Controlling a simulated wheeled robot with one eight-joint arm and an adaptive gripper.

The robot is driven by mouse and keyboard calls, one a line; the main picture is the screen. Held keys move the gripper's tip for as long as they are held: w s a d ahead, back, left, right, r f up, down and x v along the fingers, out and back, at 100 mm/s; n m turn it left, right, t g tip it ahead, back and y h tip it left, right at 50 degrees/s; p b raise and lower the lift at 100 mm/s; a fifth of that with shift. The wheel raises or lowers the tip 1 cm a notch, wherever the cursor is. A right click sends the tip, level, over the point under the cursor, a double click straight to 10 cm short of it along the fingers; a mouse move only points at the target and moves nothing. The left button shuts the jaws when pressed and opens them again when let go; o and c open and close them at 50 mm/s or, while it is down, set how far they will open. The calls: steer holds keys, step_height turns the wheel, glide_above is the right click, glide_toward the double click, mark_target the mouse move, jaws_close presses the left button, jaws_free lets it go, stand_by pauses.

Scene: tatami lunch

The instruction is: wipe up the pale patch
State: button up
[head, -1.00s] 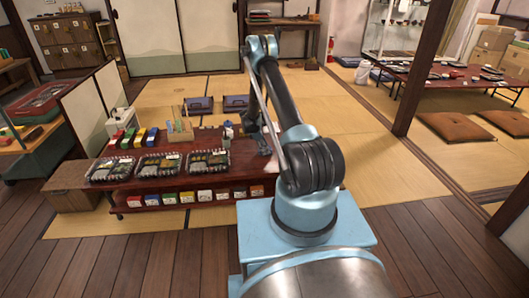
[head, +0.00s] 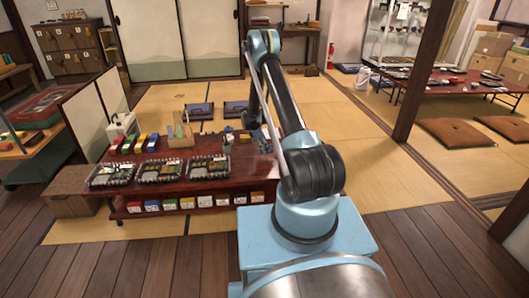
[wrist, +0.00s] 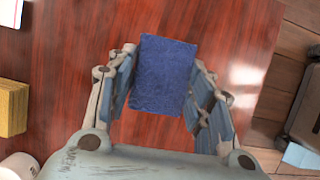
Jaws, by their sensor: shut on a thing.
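My gripper (wrist: 164,72) is shut on a dark blue rectangular pad (wrist: 163,75), which sits between its two fingers in the wrist view. The pad is over the red-brown tabletop (wrist: 60,65); I cannot tell whether it touches it. In the head view my gripper (head: 265,143) is small and partly hidden by my arm, above the right part of the low table (head: 205,184). I cannot make out the pale patch in either current view; the pad, gripper or arm may hide it.
Bento trays (head: 160,171) line the table's front left, with small coloured boxes (head: 134,143) and a wooden holder (head: 180,136) behind. In the wrist view, a yellow block (wrist: 12,108) and a white round thing (wrist: 18,167) lie left. The table edge is to the right.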

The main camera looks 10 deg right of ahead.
steer(key=shift+r, duration=0.3)
steer(key=shift+r, duration=0.1)
steer(key=shift+r, duration=1.4)
